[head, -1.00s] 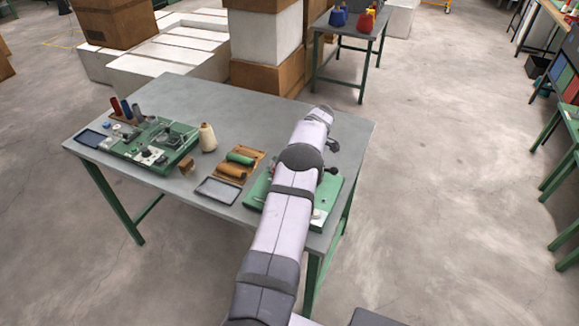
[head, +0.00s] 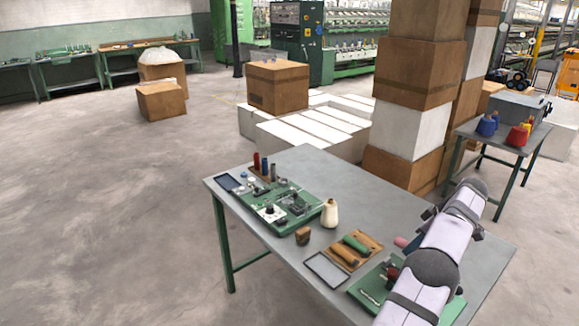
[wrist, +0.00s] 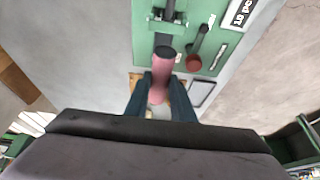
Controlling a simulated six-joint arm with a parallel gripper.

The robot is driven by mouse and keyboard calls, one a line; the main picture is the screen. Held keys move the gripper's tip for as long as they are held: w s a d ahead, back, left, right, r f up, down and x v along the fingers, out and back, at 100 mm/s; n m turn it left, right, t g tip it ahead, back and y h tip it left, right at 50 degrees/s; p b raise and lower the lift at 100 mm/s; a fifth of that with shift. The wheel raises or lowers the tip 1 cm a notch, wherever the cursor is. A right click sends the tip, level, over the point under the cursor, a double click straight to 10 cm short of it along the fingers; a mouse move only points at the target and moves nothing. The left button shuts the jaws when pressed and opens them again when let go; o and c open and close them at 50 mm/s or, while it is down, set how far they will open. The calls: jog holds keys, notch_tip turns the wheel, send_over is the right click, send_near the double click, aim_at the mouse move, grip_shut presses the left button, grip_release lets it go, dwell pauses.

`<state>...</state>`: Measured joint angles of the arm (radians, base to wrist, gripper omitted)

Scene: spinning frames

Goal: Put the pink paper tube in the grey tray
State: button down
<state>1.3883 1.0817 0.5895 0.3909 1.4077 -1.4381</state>
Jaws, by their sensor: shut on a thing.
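The pink paper tube (wrist: 161,82) is between the two dark fingers of my gripper (wrist: 160,90) in the wrist view, with its dark open end away from the palm. My gripper is shut on it. In the head view a pinkish end of the tube (head: 401,242) shows just left of my arm, which hides most of the gripper. The grey tray (head: 328,271), shallow with a dark rim, lies near the table's front edge, left of the tube. I see nothing in it.
A wooden holder (head: 374,241) with green and brown tubes lies beside the tray. A green device (head: 367,290) is partly under my arm. A cream cone (head: 329,214), a small brown block (head: 303,236) and another green device (head: 299,211) stand further left. The table's back middle is clear.

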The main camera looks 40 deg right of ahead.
jog(key=w+a+f, duration=0.2)
jog(key=w+a, duration=2.4)
jog(key=a, duration=1.5)
jog(key=s+a+f, duration=0.1)
jog(key=s+a, duration=0.2)
jog(key=a, duration=0.5)
jog(key=s+a+f, duration=0.1)
jog(key=s+a, duration=0.2)
jog(key=a, duration=0.5)
jog(key=shift+a, duration=0.25)
jog(key=shift+w+d+f, duration=0.1)
